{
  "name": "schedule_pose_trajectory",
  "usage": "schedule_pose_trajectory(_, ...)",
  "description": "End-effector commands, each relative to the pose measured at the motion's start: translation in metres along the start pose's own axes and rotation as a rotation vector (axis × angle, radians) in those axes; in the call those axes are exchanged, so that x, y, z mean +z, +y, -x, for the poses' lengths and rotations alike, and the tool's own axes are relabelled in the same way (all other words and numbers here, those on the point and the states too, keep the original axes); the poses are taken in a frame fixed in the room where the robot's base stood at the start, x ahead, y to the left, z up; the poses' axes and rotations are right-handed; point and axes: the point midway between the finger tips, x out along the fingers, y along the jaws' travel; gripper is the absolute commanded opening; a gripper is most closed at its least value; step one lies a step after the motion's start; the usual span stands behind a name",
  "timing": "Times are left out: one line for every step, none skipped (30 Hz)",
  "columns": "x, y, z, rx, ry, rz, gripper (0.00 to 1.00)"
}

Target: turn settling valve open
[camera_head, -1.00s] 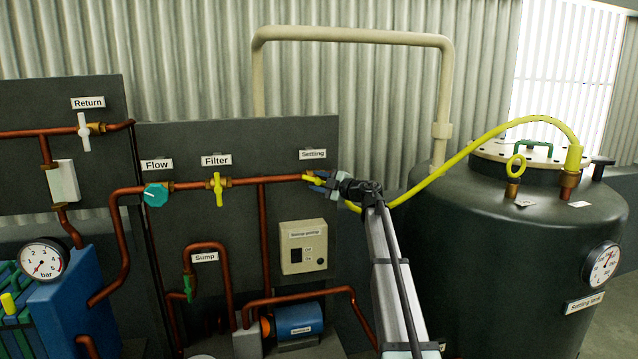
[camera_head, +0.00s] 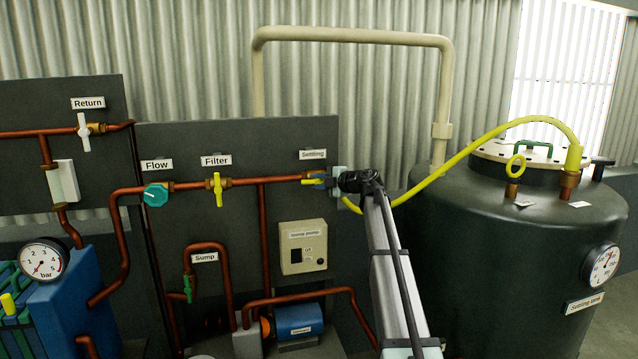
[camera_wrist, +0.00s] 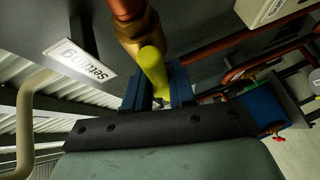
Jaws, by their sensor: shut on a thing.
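The settling valve is at the right end of the copper pipe, under the white "Settling" label (camera_head: 313,155). Its yellow handle (camera_head: 307,182) shows as a short, nearly level piece just below the brass fitting (camera_head: 309,174). My gripper (camera_head: 319,181) reaches it from the right and is shut on the handle. In the wrist view, the yellow handle (camera_wrist: 152,68) runs from the brass fitting down between my two blue fingers (camera_wrist: 157,92). Part of the handle is hidden between the fingers.
The filter valve's yellow handle (camera_head: 217,189) and the teal flow knob (camera_head: 156,195) are to the left on the same pipe. A beige pump switch box (camera_head: 303,246) is below. A yellow hose (camera_head: 455,163) passes behind my arm to the dark tank (camera_head: 510,260).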

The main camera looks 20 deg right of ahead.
Motion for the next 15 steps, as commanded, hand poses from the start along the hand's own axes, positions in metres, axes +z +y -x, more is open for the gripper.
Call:
schedule_pose_trajectory(-0.0012,0.0004,-0.0004,-0.016,-0.004,0.022,0.0)
schedule_pose_trajectory(-0.0012,0.0003,-0.0004,-0.023,-0.008,0.034,0.0)
schedule_pose_trajectory(-0.001,0.0001,-0.0004,-0.032,-0.012,0.046,0.0)
schedule_pose_trajectory(-0.001,-0.0001,-0.0004,-0.036,-0.014,0.053,0.0)
schedule_pose_trajectory(-0.0009,-0.0001,-0.0004,-0.039,-0.016,0.058,0.0)
schedule_pose_trajectory(-0.0008,-0.0004,-0.0003,-0.042,-0.018,0.062,0.0)
schedule_pose_trajectory(-0.0007,-0.0005,-0.0003,-0.043,-0.018,0.064,0.0)
schedule_pose_trajectory(-0.0007,-0.0006,-0.0002,-0.044,-0.019,0.064,0.0)
schedule_pose_trajectory(-0.0007,-0.0007,-0.0002,-0.044,-0.019,0.064,0.0)
schedule_pose_trajectory(-0.0006,-0.0007,-0.0002,-0.044,-0.019,0.064,0.0)
schedule_pose_trajectory(-0.0006,-0.0007,-0.0002,-0.043,-0.018,0.064,0.0)
schedule_pose_trajectory(-0.0006,-0.0007,-0.0002,-0.043,-0.018,0.063,0.0)
schedule_pose_trajectory(-0.0006,-0.0007,-0.0001,-0.043,-0.018,0.063,0.0)
schedule_pose_trajectory(-0.0006,-0.0007,-0.0001,-0.043,-0.018,0.063,0.0)
schedule_pose_trajectory(-0.0006,-0.0007,-0.0001,-0.043,-0.018,0.063,0.28)
